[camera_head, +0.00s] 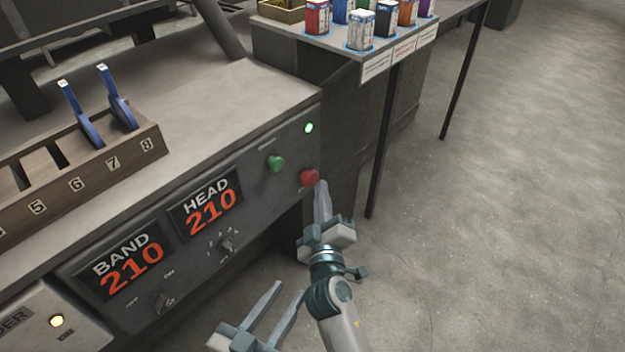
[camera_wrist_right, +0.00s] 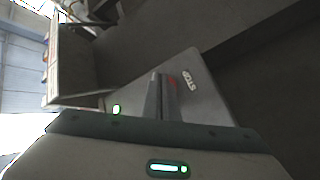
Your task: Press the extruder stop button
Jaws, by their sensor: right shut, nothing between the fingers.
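The red stop button (camera_head: 309,177) is on the front panel near its right end, to the right of a green button (camera_head: 275,163). In the wrist view a STOP label (camera_wrist_right: 190,80) shows beside the fingers, which cover most of the red button. My right gripper (camera_head: 321,184) is shut and empty, its tips right at the red button's lower right side. I cannot tell whether they touch it. Its fingers (camera_wrist_right: 156,92) also show in the wrist view. My left gripper (camera_head: 290,288) is open and empty, low in the head view, in front of the panel.
The panel (camera_head: 255,190) carries a lit green lamp (camera_head: 309,128), BAND and HEAD displays reading 210, and knobs. A numbered wooden rack (camera_head: 130,165) with blue-handled tools stands on top. A shelf (camera_head: 340,50) with several coloured boxes is at the back. The floor on the right is clear.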

